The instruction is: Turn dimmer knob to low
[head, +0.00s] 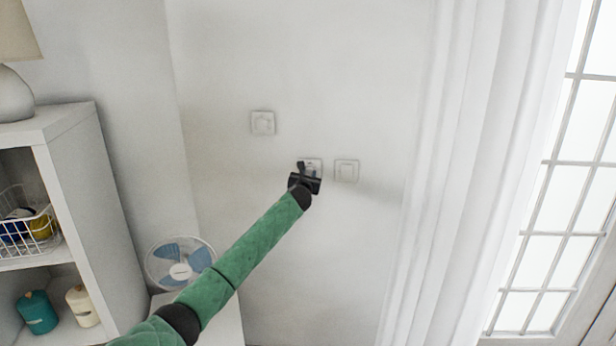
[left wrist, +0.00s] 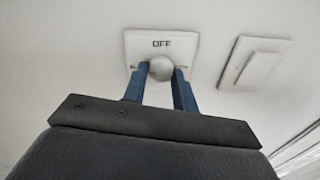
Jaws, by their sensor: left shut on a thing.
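The dimmer knob (left wrist: 161,68) is a pale round knob on a square white wall plate (left wrist: 188,43) with the word OFF above it. In the head view the dimmer plate (head: 314,161) shows only in part behind my left gripper (head: 305,170). In the left wrist view my left gripper (left wrist: 160,78) has its two blue fingers on either side of the knob, shut on it. The knob's pointer mark, if any, cannot be made out. My right gripper is not in view.
A white switch (head: 346,170) sits just right of the dimmer. Another wall plate (head: 263,123) is up and to the left. A fan (head: 180,264), a white shelf (head: 85,180) and a white curtain (head: 460,150) flank the bare wall.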

